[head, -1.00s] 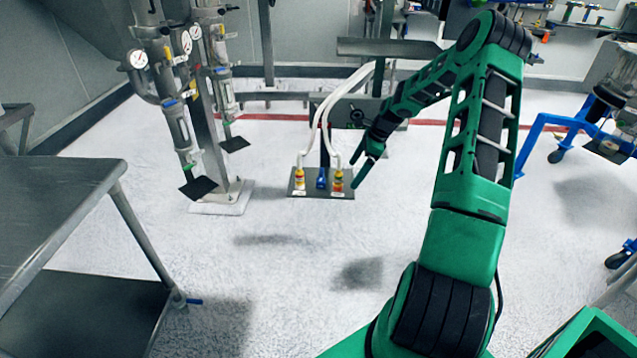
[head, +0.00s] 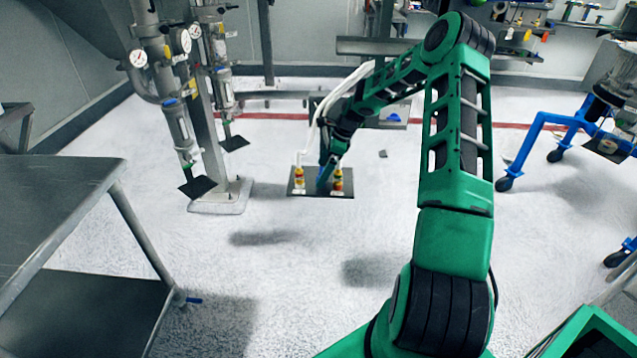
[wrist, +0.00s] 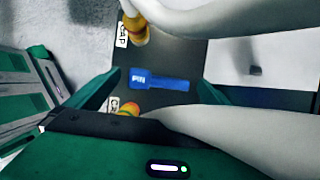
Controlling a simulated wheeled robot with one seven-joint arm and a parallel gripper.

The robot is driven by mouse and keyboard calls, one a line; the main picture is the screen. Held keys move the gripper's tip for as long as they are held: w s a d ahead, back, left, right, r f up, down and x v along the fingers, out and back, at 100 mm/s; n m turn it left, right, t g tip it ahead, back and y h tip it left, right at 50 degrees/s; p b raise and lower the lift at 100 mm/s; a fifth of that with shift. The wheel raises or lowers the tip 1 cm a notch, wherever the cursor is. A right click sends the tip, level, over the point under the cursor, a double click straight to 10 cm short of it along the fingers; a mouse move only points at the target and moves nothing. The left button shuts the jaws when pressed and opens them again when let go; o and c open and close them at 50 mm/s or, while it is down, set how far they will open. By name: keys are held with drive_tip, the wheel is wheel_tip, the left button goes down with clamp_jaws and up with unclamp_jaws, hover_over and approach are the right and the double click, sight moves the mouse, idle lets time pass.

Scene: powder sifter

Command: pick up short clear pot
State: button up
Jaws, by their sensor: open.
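I cannot make out a short clear pot in either view. My gripper (head: 326,178) is low over the dark plate (head: 312,190) on the floor. In the wrist view, the green fingers of my gripper (wrist: 157,80) are spread apart. A blue tag marked PIN (wrist: 160,81) lies between and beyond them, and nothing is held. I cannot tell how far the fingertips are above it.
Yellow-and-red fittings with white hoses (head: 313,130) stand on the plate, one (head: 299,178) left and one (head: 338,182) right of my gripper. The white hoses (wrist: 210,138) pass close to my gripper. A gauge column (head: 205,120) stands left. A steel table (head: 50,215) is near left.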

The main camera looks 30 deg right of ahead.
drive_tip(key=shift+f, duration=0.3)
drive_tip(key=c, duration=1.3)
drive_tip(key=shift+o, duration=0.2)
drive_tip(key=shift+r, duration=0.1)
drive_tip(key=shift+r, duration=0.35)
wheel_tip(320, 180, up, 3)
drive_tip(key=s+a, duration=1)
drive_tip(key=s, duration=0.4)
drive_tip(key=shift+s+f, duration=0.2)
drive_tip(key=shift+s, duration=0.2)
